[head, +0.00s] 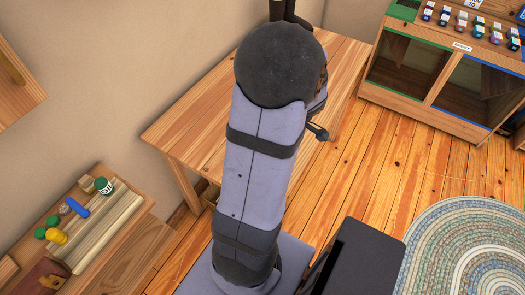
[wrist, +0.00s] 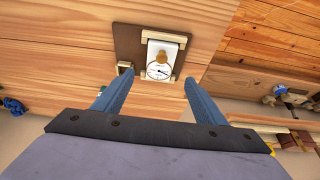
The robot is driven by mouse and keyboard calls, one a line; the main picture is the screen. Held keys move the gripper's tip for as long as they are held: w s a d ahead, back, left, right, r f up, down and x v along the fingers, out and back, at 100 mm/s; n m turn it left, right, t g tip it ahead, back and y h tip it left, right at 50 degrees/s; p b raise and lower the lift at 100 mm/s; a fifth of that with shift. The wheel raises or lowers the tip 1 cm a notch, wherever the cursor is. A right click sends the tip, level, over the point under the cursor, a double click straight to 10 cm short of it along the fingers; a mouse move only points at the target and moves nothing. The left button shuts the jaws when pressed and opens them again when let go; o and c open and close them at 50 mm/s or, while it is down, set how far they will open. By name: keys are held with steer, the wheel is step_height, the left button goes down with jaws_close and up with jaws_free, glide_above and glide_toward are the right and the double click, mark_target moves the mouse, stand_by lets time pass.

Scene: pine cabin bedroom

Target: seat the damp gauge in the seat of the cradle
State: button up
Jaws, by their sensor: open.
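The damp gauge, a white plate with a round dial (wrist: 158,72) and a brass-coloured knob, shows at the top centre of the wrist view. It lies over the cradle, a dark brown board (wrist: 127,42) with pale wooden blocks at its far edge and left side. I cannot tell whether the gauge is fully down in the seat. My gripper (wrist: 160,80) is open, its two blue fingers apart, pointing toward the board with the gauge between their lines. The fingers appear to hold nothing. In the head view my arm hides the cradle and gauge.
The wooden table (head: 195,118) has bare room left of my arm. A low shelf (head: 105,225) at lower left holds bottles and small items. A wooden cabinet (head: 445,85) with small jars stands at upper right. A braided rug (head: 470,245) lies on the floor.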

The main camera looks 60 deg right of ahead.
steer(key=shift+v, duration=1.8)
steer(key=w+a+g+y, duration=0.1)
steer(key=w+a+g, duration=0.1)
steer(key=w+a, duration=0.45)
steer(key=w+a+g+y, duration=0.1)
steer(key=w+a, duration=0.3)
steer(key=a, duration=0.6)
steer(key=s+a+f+g+h, duration=0.1)
steer(key=a+h, duration=0.1)
steer(key=a, duration=1.3)
steer(key=shift+a+g, duration=0.25)
steer(key=shift+g, duration=0.05)
step_height(320, 180, down, 16)
steer(key=b, duration=1.6)
steer(key=shift+f, duration=0.2)
